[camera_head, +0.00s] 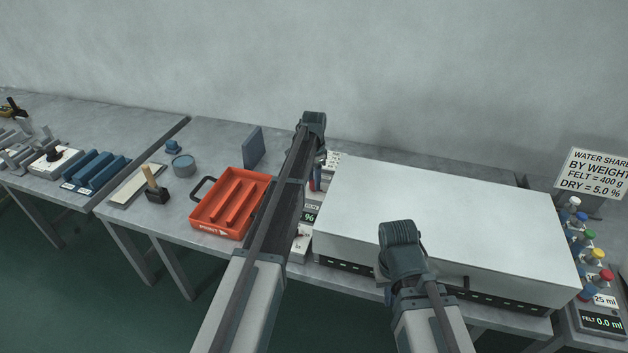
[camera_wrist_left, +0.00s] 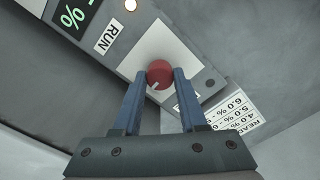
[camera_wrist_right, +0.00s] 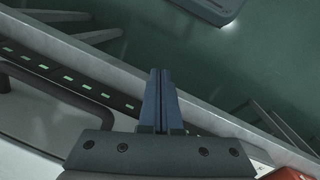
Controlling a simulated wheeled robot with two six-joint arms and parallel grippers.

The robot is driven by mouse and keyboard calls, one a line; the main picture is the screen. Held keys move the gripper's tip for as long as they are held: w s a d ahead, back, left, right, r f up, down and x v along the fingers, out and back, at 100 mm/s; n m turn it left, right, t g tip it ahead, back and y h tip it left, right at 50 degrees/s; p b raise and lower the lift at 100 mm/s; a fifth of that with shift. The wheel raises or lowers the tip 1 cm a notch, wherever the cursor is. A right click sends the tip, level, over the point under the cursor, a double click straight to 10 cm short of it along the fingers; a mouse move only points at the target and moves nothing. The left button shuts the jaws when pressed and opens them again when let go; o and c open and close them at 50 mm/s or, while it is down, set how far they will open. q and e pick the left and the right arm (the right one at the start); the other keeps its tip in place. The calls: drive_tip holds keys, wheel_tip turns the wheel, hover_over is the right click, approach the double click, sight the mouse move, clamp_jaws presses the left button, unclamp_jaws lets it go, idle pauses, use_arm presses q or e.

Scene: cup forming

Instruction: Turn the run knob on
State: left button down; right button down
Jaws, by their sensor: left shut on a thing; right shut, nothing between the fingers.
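The run knob (camera_wrist_left: 159,73) is a round red knob with a white mark, on a pale panel with a RUN label (camera_wrist_left: 106,37) beside it. My left gripper (camera_wrist_left: 164,78) is shut on this knob, one finger on each side. The white mark points to the lower left in the left wrist view. In the head view my left arm partly covers the panel, and a bit of red (camera_head: 315,184) shows by the fingers. My right gripper (camera_wrist_right: 160,74) is shut and empty, over the front of the white box; the head view hides its fingers.
The large white box (camera_head: 450,225) stands right of the panel. A red-orange tray (camera_head: 207,218) lies left of my left arm. A green percent display (camera_wrist_left: 70,16) is near the knob.

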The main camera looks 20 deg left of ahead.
use_arm(q)
drive_tip(key=shift+m, duration=0.4)
drive_tip(key=shift+c, duration=2.2)
unclamp_jaws()
wheel_tip(320, 180, up, 14)
drive_tip(key=p, duration=1.3)
drive_tip(key=shift+p, duration=0.4)
drive_tip(key=shift+f, duration=0.15)
